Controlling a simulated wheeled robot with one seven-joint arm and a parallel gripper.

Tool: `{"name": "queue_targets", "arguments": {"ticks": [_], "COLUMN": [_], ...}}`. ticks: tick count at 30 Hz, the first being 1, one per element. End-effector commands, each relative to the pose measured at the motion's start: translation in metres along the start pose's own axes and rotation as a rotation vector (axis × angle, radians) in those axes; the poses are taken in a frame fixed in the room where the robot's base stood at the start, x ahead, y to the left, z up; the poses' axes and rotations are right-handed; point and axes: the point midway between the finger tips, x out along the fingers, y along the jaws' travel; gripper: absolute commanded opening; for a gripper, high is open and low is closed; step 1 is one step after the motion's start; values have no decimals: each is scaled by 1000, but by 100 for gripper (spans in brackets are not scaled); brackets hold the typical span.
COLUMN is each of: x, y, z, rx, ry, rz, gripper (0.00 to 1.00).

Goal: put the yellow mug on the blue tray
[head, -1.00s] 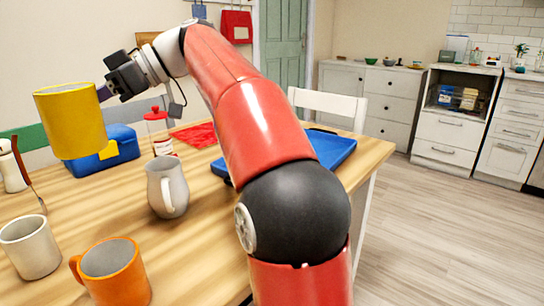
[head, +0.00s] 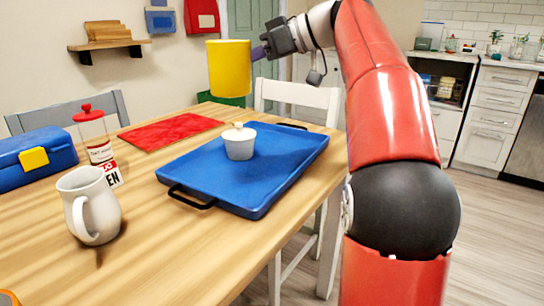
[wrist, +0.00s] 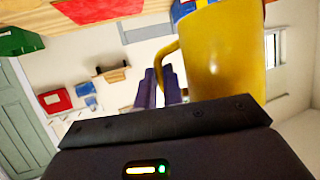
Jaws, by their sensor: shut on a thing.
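A small white lidded pot (head: 239,143) stands on the tray. The tray's right and front areas are bare.
A cream pitcher (head: 90,206), a jar with a red lid (head: 94,138) and a blue box (head: 36,160) stand left of the tray. A white chair (head: 298,97) is beyond the table.

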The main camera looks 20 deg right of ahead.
Motion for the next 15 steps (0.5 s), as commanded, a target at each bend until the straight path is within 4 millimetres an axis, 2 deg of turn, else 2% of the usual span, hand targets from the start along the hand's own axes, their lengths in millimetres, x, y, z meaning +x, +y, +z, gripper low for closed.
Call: {"name": "queue_targets", "arguments": {"ticks": [5, 15], "x": [13, 48], "y": [0, 3], "z": [34, 116], "rx": [4, 5], "ry": [0, 0], "rz": [1, 0], "gripper": [0, 0]}}
